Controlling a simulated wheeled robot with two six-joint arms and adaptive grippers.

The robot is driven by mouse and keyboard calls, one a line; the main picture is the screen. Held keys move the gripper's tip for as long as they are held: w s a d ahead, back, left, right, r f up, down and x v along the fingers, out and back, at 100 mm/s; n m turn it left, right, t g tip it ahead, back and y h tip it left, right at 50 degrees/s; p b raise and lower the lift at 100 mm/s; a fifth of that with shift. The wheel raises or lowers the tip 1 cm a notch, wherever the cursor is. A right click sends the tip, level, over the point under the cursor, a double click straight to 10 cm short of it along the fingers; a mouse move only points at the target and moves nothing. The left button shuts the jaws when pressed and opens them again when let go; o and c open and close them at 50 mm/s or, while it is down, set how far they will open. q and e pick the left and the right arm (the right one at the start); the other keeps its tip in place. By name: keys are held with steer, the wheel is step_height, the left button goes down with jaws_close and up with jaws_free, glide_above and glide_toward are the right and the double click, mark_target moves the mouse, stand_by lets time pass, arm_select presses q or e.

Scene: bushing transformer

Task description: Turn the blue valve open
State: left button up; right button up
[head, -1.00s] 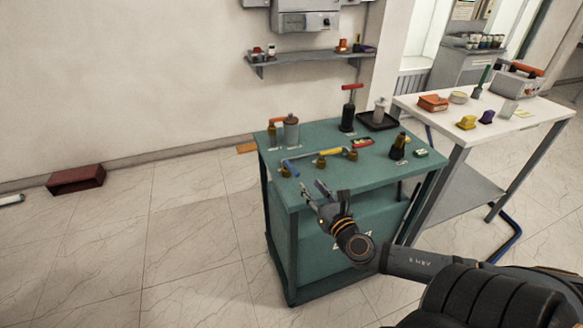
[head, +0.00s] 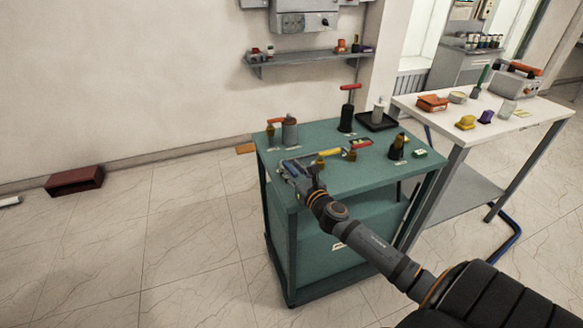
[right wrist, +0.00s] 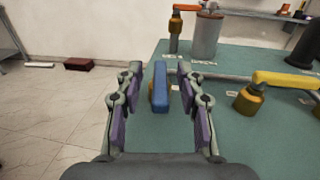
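The blue valve handle (right wrist: 159,88) stands out near the left edge of the green table (right wrist: 200,155). In the right wrist view it lies between the two fingers of my right gripper (right wrist: 158,74), with a gap on each side. The fingers are open and do not appear to touch it. In the head view my right gripper (head: 289,170) is at the table's front left corner and largely hides the blue handle and its valve body. My left gripper is not in view.
A valve with a yellow handle (right wrist: 287,80) on a brass body (right wrist: 248,100) stands just right of the gripper. A grey cylinder (head: 289,130) and an orange-handled valve (head: 270,130) stand behind. A white table (head: 450,115) adjoins at right.

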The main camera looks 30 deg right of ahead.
steer(key=shift+w, duration=0.1)
steer(key=shift+c, duration=0.2)
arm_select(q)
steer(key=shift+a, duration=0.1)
arm_select(e)
jaws_close()
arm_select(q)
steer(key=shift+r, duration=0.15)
arm_select(e)
steer(key=shift+r+m+h+p, duration=0.1)
steer(key=shift+m+h+p, duration=0.2)
steer(key=shift+h+p, duration=0.2)
steer(key=shift+a+m+h, duration=0.15)
steer(key=shift+m+h, duration=0.15)
steer(key=shift+h, duration=0.1)
steer(key=shift+a+m+g+h+p, duration=0.2)
steer(key=shift+m+g+h+p, duration=0.1)
steer(key=shift+h+p, duration=0.15)
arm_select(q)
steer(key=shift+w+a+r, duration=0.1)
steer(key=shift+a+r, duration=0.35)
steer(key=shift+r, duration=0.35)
